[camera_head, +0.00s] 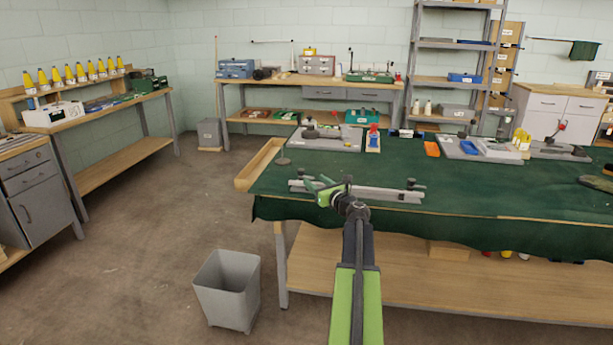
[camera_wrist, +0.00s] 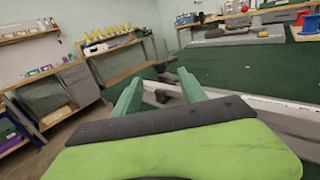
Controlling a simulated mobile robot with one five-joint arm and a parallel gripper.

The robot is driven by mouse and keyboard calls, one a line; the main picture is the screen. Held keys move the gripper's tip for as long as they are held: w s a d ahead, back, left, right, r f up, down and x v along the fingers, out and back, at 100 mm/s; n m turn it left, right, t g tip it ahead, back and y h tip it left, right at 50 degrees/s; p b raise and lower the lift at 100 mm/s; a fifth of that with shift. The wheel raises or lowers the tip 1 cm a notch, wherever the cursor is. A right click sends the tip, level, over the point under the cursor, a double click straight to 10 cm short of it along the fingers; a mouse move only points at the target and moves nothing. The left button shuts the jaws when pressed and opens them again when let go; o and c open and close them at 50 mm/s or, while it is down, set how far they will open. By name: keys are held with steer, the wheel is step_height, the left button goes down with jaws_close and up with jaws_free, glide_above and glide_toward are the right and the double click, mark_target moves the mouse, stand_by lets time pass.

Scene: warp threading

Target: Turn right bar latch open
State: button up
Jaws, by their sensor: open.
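A long grey metal bar (camera_head: 385,194) lies near the front edge of the green-covered table. A dark latch knob (camera_head: 417,185) stands at its right end. Another dark fitting (camera_head: 327,180) shows near its left end, close to my gripper. My gripper (camera_head: 318,187) is over the bar's left part, its green fingers apart. In the wrist view my gripper (camera_wrist: 166,76) is open, with a small dark fitting (camera_wrist: 160,96) showing between the fingers. The bar (camera_wrist: 270,118) runs off to the right there. I cannot tell whether the fingers touch anything.
The green tabletop (camera_head: 480,200) is clear right of the bar. A wooden trough (camera_head: 258,166) lines the left edge. A grey bin (camera_head: 228,290) stands on the floor.

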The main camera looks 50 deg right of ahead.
steer(key=v, duration=0.6)
steer(key=shift+s, duration=0.3)
steer(key=shift+c, duration=0.2)
